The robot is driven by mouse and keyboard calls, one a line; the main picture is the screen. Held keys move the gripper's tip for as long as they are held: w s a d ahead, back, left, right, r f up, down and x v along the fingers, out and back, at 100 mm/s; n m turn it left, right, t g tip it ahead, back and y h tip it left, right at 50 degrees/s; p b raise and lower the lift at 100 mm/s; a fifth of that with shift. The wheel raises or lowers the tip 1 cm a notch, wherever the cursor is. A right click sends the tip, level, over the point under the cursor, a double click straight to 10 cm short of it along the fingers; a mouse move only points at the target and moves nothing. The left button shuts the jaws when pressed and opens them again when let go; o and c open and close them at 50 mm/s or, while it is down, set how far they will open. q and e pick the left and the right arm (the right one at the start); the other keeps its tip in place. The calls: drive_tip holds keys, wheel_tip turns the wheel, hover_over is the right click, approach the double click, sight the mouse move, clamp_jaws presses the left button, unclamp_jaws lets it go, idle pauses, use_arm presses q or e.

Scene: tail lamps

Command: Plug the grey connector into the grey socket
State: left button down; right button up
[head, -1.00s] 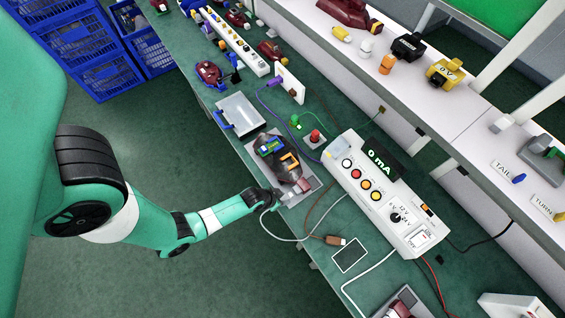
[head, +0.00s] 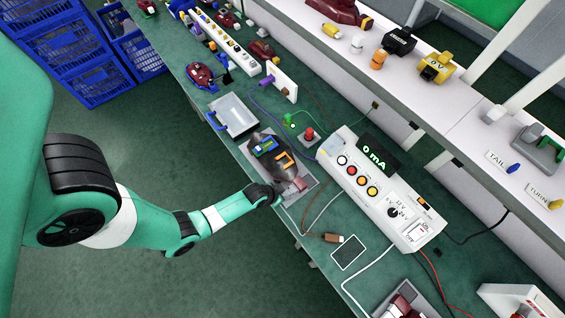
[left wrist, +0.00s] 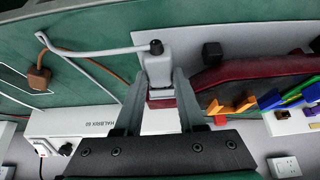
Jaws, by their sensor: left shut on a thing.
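In the left wrist view my left gripper (left wrist: 159,78) is shut on the grey connector (left wrist: 157,66), a pale block with a black cable end and a white cable. The connector is in front of the dark red edge of the lamp (left wrist: 250,72). The grey socket cannot be made out, and whether the connector touches it cannot be told. In the head view my left gripper (head: 279,193) is at the near end of the dark lamp (head: 265,158) on its grey tray; the connector is hard to see there. My right gripper is out of view.
A white tester box (head: 372,180) with buttons stands right of the lamp. A brown plug (head: 334,238) and cables lie nearby. Blue (head: 265,146) and orange (head: 283,161) clips sit on the lamp.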

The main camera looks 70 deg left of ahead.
use_arm(q)
drive_tip(key=shift+w+a, duration=0.1)
drive_tip(key=shift+w, duration=0.15)
drive_tip(key=shift+c, duration=2.1)
unclamp_jaws()
drive_tip(key=p+v, duration=0.4)
drive_tip(key=v, duration=0.7)
drive_tip(key=shift+r, duration=0.35)
drive_tip(key=shift+s+p, duration=0.15)
drive_tip(key=shift+p, duration=0.15)
